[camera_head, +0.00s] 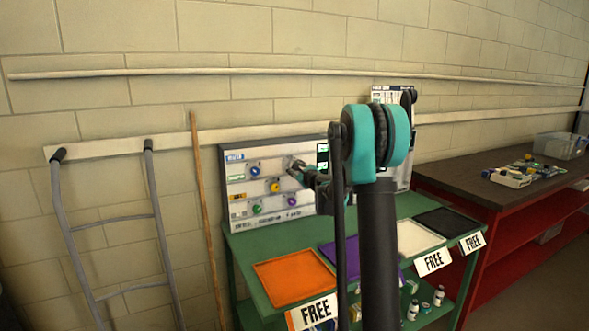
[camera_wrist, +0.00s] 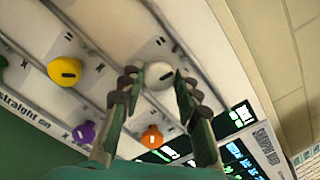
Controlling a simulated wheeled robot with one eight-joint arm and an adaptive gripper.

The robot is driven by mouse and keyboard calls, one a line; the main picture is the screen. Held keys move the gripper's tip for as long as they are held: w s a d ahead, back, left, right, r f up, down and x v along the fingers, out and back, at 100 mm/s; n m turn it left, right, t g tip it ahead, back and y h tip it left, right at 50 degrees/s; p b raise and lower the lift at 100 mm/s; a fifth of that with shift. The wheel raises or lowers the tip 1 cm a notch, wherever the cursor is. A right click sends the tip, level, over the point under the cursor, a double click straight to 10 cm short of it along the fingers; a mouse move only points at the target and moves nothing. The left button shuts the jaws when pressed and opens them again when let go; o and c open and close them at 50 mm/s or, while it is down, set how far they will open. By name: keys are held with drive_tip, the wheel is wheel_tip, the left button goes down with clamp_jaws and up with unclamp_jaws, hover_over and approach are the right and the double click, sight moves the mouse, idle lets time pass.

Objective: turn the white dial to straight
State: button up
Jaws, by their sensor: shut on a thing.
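The white dial (camera_wrist: 159,73) is on the upright panel (camera_head: 241,217), with a short dark mark on its face. The fingers of my gripper (camera_wrist: 158,84) are on both sides of the dial and shut on it. In the head view, my gripper (camera_head: 299,168) is at the panel's upper right and mostly covers the dial. The panel also bears a yellow dial (camera_wrist: 66,71), a purple dial (camera_wrist: 83,133) and an orange dial (camera_wrist: 152,138). Part of the lettering "straight on" (camera_wrist: 24,113) shows at the left of the wrist view. I cannot tell exactly where the white dial points.
A blue dial (camera_head: 255,170) and a green dial (camera_head: 257,209) are on the panel's left. The green table (camera_head: 244,270) below holds coloured trays, including an orange one (camera_head: 293,277). A ladder (camera_head: 105,220) and a wooden pole (camera_head: 204,200) lean at the left.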

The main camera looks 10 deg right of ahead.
drive_tip(key=n, duration=1)
drive_tip(key=shift+a+f, duration=0.1)
drive_tip(key=shift+f, duration=0.05)
drive_tip(key=shift+n, duration=0.3)
drive_tip(key=o, duration=1.1)
drive_tip(key=shift+o, duration=0.2)
drive_tip(key=shift+s, duration=0.15)
drive_tip(key=v, duration=1.1)
drive_tip(key=shift+s, duration=0.35)
